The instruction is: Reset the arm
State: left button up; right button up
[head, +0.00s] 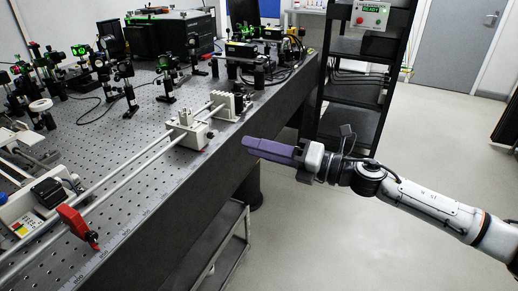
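My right arm comes in from the right edge of the head view, stretched towards the optical bench (150,215). Its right gripper (246,144) has long purple fingers that point left, just off the bench's front edge. The fingers look close together, but from this side I cannot tell whether there is a gap. I see nothing held at their tips. My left arm and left gripper do not show.
A rail with two rods carries a white carriage (190,131) and a red clamp (76,222). Several optic mounts stand behind. A black rack (350,105) bears a box (370,16) reading READY. A cart (228,245) stands below the bench. The floor (340,240) at right is clear.

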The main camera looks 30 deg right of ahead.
jog(key=shift+f, duration=0.1)
jog(key=s+a+f+m+h+p, duration=0.1)
jog(key=s+a+f+m+h, duration=0.2)
jog(key=f+m, duration=0.7)
jog(key=s+a+f+m+h, duration=0.1)
jog(key=s+f+m+h, duration=0.4)
jog(key=f+m, duration=0.4)
jog(key=s+a+f+m+g, duration=0.2)
jog(key=s+a+f+m, duration=0.1)
jog(key=s+f+m, duration=0.2)
jog(key=s+a+f+m+g, duration=0.2)
jog(key=s+f+m, duration=0.4)
jog(key=s+f, duration=0.3)
jog(key=s+g+p, duration=0.1)
jog(key=s, duration=0.3)
jog(key=shift+s+a+g, duration=0.25)
jog(key=shift+a+g, duration=0.05)
jog(key=shift+a, duration=0.1)
